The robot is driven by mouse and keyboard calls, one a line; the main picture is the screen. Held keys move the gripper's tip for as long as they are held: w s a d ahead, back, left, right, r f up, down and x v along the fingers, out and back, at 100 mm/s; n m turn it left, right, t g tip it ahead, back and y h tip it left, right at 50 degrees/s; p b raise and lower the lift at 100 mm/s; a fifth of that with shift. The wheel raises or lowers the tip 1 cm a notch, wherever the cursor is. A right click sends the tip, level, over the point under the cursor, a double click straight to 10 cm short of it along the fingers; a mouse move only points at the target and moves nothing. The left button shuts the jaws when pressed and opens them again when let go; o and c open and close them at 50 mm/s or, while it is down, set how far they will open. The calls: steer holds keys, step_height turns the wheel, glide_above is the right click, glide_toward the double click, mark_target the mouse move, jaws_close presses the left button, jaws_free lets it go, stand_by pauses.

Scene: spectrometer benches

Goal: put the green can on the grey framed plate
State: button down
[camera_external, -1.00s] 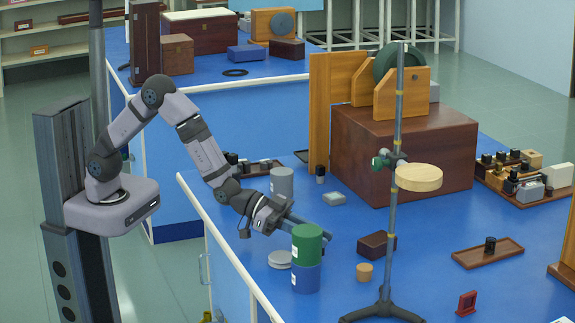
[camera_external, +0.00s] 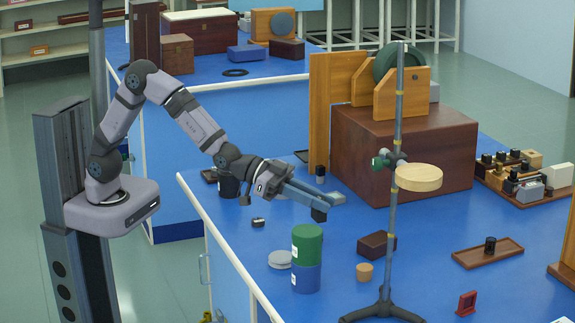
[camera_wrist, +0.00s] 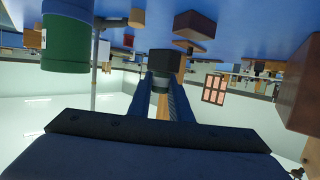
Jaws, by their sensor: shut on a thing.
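The green can (camera_external: 307,244) stands upright on top of a blue can (camera_external: 307,278) near the bench's front edge. In the upside-down wrist view the green can (camera_wrist: 65,42) shows at upper left, clear of my fingers. My gripper (camera_external: 320,206) is above and behind the green can, apart from it. In the wrist view my gripper (camera_wrist: 166,84) is shut on a small dark block (camera_wrist: 166,62) at its fingertips. A small grey plate (camera_external: 338,198), apparently the framed one, lies on the bench just behind my fingertips, partly hidden; its frame is hard to make out.
A tall metal stand (camera_external: 394,240) with a round wooden disc (camera_external: 419,178) rises right of the cans. A brown box (camera_external: 377,245), a wooden cylinder (camera_external: 364,272) and a pale round disc (camera_external: 280,259) lie near them. A large wooden box (camera_external: 405,155) stands behind.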

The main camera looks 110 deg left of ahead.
steer(key=s+a+n+y+p, duration=0.1)
steer(key=s+a+n+y, duration=0.1)
steer(key=a, duration=0.8)
steer(key=s+a+n+y, duration=0.1)
steer(key=a+y, duration=0.2)
steer(key=a, duration=0.6)
step_height(320, 180, up, 2)
steer(key=n+g, duration=0.1)
glide_above(334, 196)
steer(key=shift+a+r+y+p, duration=0.1)
steer(key=shift+y+p, duration=0.2)
steer(key=shift+p, duration=0.05)
steer(key=shift+f, duration=5)
